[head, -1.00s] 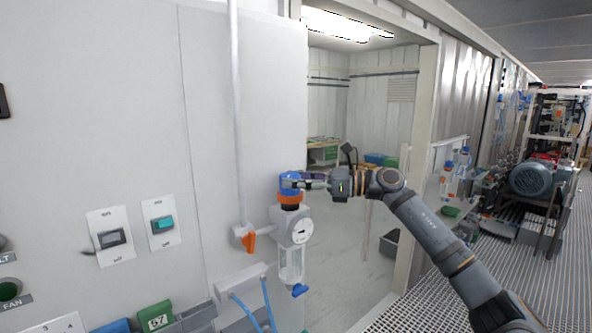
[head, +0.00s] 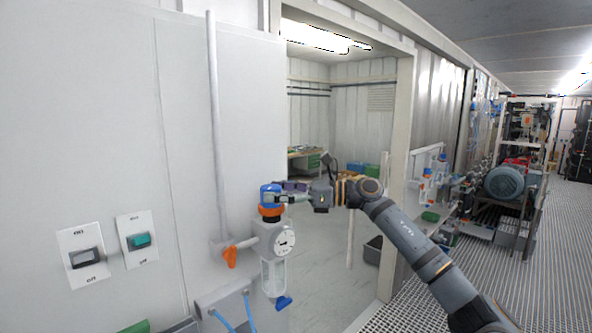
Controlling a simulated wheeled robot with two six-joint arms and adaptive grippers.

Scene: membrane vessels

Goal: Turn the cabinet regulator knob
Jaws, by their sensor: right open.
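The regulator knob (head: 268,190) is blue with an orange ring (head: 270,212) beneath it. It tops the white regulator body (head: 272,240), which has a round gauge (head: 284,240) and a clear bowl (head: 272,274) below. My right gripper (head: 279,194) reaches in from the right at knob height. Its fingers are open at the knob's right side and overlap it in the picture. I cannot tell whether they touch it. The knob's right edge is partly hidden by the fingers. My left gripper is not in view.
A white pipe (head: 215,120) runs down the cabinet wall to an orange valve handle (head: 230,257) left of the regulator. Switches with dark (head: 86,259) and teal (head: 139,241) rockers are at left. An open doorway lies behind my right gripper. A blue motor (head: 503,182) stands far right.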

